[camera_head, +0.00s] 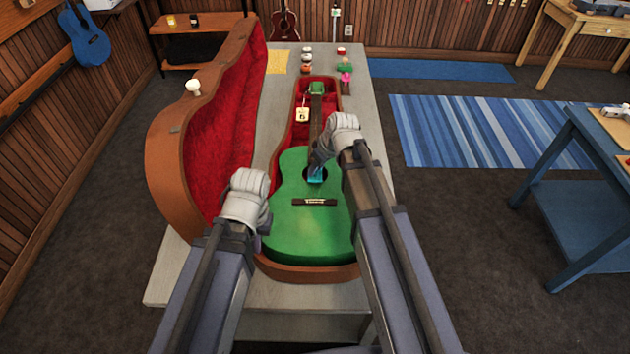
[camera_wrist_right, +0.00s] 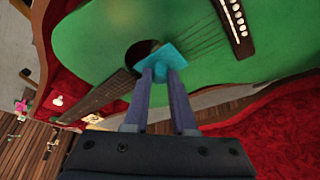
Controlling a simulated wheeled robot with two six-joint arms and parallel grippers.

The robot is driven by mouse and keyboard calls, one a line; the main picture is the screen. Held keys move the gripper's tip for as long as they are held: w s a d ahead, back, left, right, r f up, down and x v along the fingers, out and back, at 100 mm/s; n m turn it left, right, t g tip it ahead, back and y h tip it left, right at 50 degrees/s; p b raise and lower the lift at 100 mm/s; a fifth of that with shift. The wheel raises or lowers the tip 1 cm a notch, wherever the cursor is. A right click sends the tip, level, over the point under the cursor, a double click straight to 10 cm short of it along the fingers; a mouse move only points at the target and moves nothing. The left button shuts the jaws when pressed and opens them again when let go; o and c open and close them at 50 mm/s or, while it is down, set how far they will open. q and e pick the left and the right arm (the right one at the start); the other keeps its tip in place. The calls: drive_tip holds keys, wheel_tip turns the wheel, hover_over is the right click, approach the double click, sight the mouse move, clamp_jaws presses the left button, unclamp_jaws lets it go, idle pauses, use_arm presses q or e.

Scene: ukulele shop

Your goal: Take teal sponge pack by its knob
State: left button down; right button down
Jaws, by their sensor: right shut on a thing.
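The teal sponge pack (camera_head: 315,174) is at the sound hole of the green ukulele (camera_head: 298,222). In the right wrist view the teal sponge pack (camera_wrist_right: 163,58) shows at the fingertips of my right gripper (camera_wrist_right: 160,74), beside the dark sound hole (camera_wrist_right: 142,50). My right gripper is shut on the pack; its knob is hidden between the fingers. I cannot tell how much of the pack sits inside the hole. My left gripper (camera_head: 262,228) is at the left edge of the ukulele body, and its fingers are mostly hidden behind the wrist.
The ukulele lies in an open brown case with red lining (camera_head: 220,150), its lid standing up at the left. The case is on a grey table (camera_head: 370,85). Several small items and a yellow cloth (camera_head: 277,62) lie at the far end. A blue table (camera_head: 580,190) stands at right.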

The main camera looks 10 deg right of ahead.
use_arm(q)
drive_tip(key=shift+r, duration=0.1)
use_arm(e)
drive_tip(key=shift+r, duration=0.1)
idle(0.5)
